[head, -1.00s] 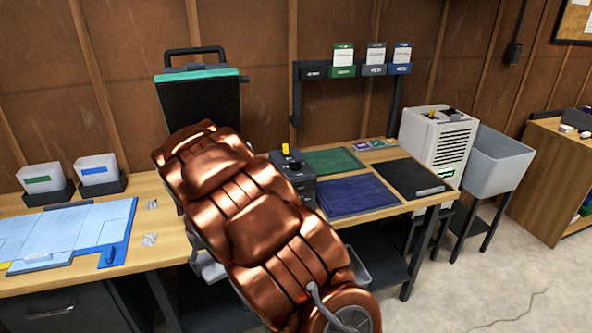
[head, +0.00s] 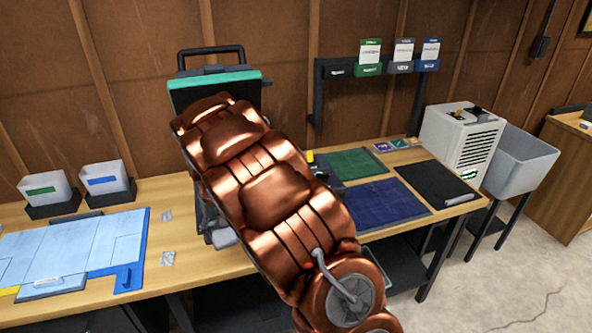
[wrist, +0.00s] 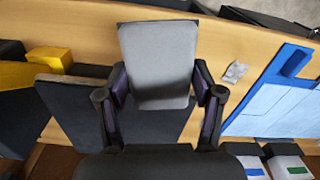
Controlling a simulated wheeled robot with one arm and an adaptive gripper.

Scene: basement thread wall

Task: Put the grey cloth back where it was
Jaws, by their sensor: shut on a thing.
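The grey cloth (wrist: 158,55) is a flat, light grey rectangle in the wrist view. My gripper (wrist: 160,98) is shut on it, with one dark finger at each side of its near part. The cloth is held over the wooden table, in front of a dark slanted panel (wrist: 75,110); I cannot tell the gap to the table. In the head view my copper arm hides the gripper and most of what lies behind it. A light grey patch beside the arm may be part of the cloth, but I cannot tell.
The table bears a green cloth (head: 352,163), a blue cloth (head: 385,203), a black mat (head: 435,182) and a light blue board (head: 70,250). A black stand with a teal top (head: 215,79) rises behind my arm. A wall rack (head: 335,72) holds labelled cards. A white machine (head: 457,140) stands right.

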